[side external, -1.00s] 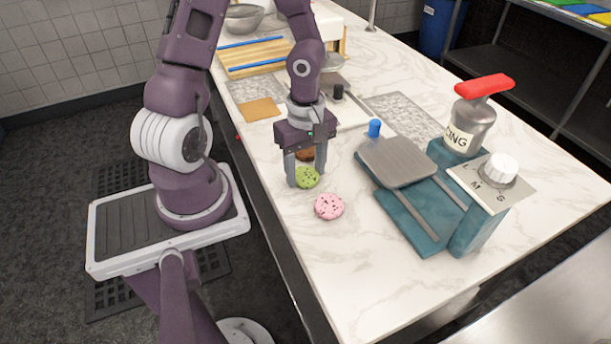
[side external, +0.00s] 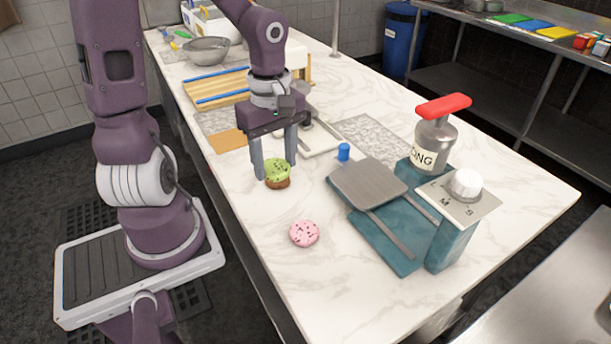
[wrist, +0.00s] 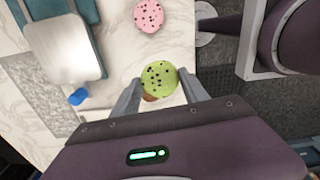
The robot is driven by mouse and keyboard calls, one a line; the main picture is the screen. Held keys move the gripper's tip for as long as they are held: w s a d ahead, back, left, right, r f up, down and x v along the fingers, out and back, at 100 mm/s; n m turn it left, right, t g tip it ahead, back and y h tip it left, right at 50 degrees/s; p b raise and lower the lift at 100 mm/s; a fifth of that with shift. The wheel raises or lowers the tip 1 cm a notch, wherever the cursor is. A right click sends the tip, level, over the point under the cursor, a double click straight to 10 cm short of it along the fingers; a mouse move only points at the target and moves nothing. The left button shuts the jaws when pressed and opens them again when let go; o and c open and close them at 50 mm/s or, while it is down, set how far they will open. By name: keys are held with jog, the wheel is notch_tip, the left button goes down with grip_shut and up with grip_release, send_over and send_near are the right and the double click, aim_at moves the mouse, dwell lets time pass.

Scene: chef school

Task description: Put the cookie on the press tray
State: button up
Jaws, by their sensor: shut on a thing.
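My gripper (side external: 274,170) is shut on the green cookie (side external: 277,168), which has dark chips and sits between the two fingertips. The brown cookie (side external: 278,184) shows just below the green one in the side view, and only a sliver of it shows in the wrist view (wrist: 150,98). The green cookie hides most of it, and I cannot tell if they touch. The pink cookie (side external: 304,233) lies on the counter, nearer the side camera. The press (side external: 385,243) is teal, with a grey metal tray (side external: 366,183) to the right of my gripper.
The press has a blue knob (side external: 344,151), a white dial (side external: 466,185) and an icing bottle with a red top (side external: 436,140). A wooden rack with blue bars (side external: 212,90) and a metal bowl (side external: 206,50) stand farther back. The marble counter (side external: 335,300) is clear at the front.

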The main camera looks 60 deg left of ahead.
jog(key=w+r, duration=0.2)
jog(key=w, duration=0.8)
jog(key=r+m, duration=0.1)
send_over(368, 180)
notch_tip(368, 180, down, 9)
jog(key=shift+f, duration=0.3)
jog(key=o, duration=1.3)
jog(key=shift+f, duration=0.1)
notch_tip(368, 180, up, 12)
jog(key=shift+r, duration=0.25)
